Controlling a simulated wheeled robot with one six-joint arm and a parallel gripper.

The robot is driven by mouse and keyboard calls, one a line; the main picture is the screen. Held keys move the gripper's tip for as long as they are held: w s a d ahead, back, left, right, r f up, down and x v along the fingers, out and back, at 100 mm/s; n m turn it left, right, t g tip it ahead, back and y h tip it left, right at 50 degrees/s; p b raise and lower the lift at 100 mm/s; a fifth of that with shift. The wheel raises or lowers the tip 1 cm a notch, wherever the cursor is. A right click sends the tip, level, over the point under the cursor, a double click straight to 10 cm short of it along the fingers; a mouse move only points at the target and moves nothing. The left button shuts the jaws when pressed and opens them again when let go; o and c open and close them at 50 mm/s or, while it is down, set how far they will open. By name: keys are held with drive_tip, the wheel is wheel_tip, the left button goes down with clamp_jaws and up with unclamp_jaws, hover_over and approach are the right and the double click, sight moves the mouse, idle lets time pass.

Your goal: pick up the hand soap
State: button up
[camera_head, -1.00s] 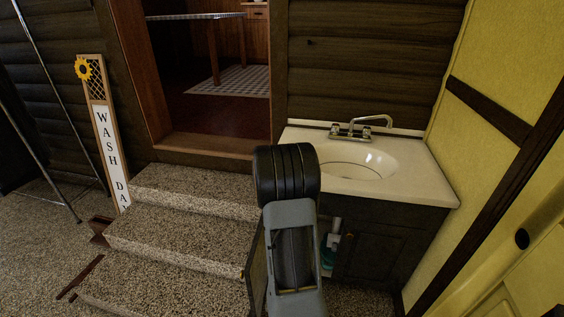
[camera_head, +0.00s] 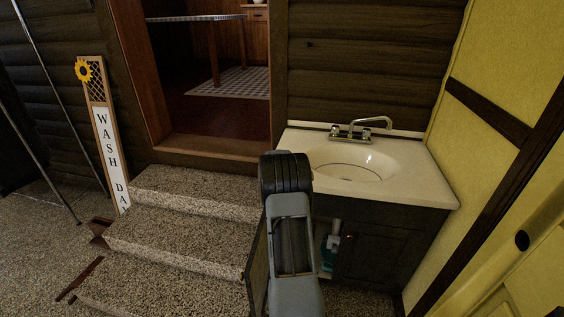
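A teal bottle with a white top (camera_head: 329,252), which looks like the hand soap, stands inside the open part of the dark cabinet (camera_head: 376,247) under the sink. My arm, a grey link with a black joint, stands in front of the cabinet's left side, just left of the bottle. It hides part of the opening. My gripper's fingers do not show, so their position relative to the bottle cannot be told.
The white sink counter (camera_head: 420,189) with a chrome faucet (camera_head: 352,132) tops the cabinet. Speckled steps (camera_head: 180,232) rise to a doorway on the left. A "Wash Day" sign (camera_head: 108,150) leans farther left. A yellow wall (camera_head: 490,70) bounds the right.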

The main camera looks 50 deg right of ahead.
drive_tip(key=shift+c, duration=0.3)
drive_tip(key=c, duration=1)
drive_tip(key=shift+r, duration=0.15)
drive_tip(key=shift+r+p, duration=0.3)
drive_tip(key=shift+r, duration=0.3)
wheel_tip(320, 180, up, 2)
drive_tip(key=shift+s+a+r+p, duration=0.1)
drive_tip(key=shift+r+p, duration=0.1)
drive_tip(key=shift+p, duration=0.2)
drive_tip(key=s+a+r, duration=0.2)
drive_tip(key=s+r, duration=0.1)
drive_tip(key=s+a+r, duration=0.3)
drive_tip(key=s, duration=0.1)
drive_tip(key=s+a+r, duration=0.2)
drive_tip(key=s+r, duration=0.1)
drive_tip(key=s, duration=0.1)
drive_tip(key=shift+s+a+r+p, duration=0.15)
drive_tip(key=shift+s+a+p, duration=0.1)
drive_tip(key=shift+a+p, duration=0.1)
